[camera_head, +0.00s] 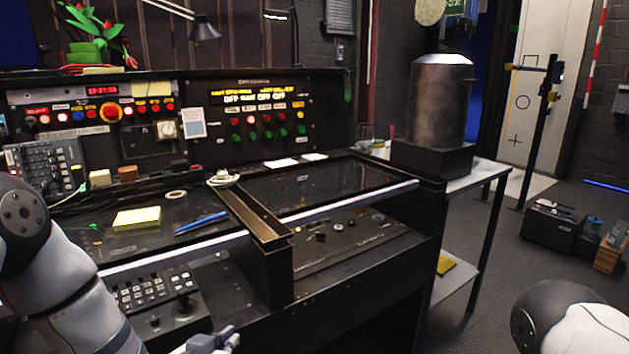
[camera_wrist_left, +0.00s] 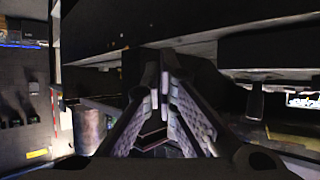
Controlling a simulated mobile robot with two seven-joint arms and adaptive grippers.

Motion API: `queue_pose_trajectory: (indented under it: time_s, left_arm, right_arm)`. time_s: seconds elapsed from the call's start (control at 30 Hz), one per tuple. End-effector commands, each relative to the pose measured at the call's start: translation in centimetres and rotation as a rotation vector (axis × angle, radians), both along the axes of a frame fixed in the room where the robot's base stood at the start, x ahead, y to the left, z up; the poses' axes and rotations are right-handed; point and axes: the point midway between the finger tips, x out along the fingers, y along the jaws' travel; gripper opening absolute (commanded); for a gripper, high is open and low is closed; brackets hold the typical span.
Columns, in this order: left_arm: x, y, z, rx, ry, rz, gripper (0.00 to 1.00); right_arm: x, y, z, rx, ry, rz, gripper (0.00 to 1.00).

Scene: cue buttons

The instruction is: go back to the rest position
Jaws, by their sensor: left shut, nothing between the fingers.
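My left gripper (camera_head: 213,342) is at the bottom edge of the head view, low in front of the control desk (camera_head: 345,299). Only its tip area shows there. In the left wrist view its two fingers (camera_wrist_left: 165,85) come together at the tips, with nothing between them. My left arm comes in from the lower left of the head view. My right arm shows only as a rounded white and dark link at the lower right; its gripper is out of view.
On the desk lie a yellow note pad (camera_head: 136,218), a blue pen (camera_head: 201,222) and a tape roll (camera_head: 175,195). A panel with red and green buttons (camera_head: 265,127) stands behind. A metal canister (camera_head: 440,100) stands on a side table at right. The floor (camera_head: 500,262) beyond it is partly clear.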

Motion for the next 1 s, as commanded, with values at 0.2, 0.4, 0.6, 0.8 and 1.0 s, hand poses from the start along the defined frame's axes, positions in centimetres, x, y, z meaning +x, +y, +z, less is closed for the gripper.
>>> queue_pose_trajectory:
  time_s: [0.2,0.4,0.6,0.8,1.0]
  left_arm:
    - [-15.7,1.3,-11.4,0.002,0.498,0.016,0.0]
    - [-32.3,3.7,-15.4,0.033,0.946,0.086,0.0]
    - [-43.1,5.8,-14.5,0.077,1.237,0.162,0.0]
    - [-45.4,6.3,-13.9,0.088,1.3,0.182,0.0]
    - [-45.3,6.3,-14.0,0.088,1.296,0.181,0.0]
  right_arm:
    - [0.3,0.0,0.2,0.0,-0.009,0.0,0.4]
    - [0.5,0.0,0.4,0.0,-0.016,0.0,0.4]
    - [0.5,0.0,0.5,0.0,-0.02,0.0,0.4]
    - [0.6,0.0,0.5,0.0,-0.02,0.0,0.4]
    - [0.5,0.0,0.5,0.0,-0.02,0.0,0.4]
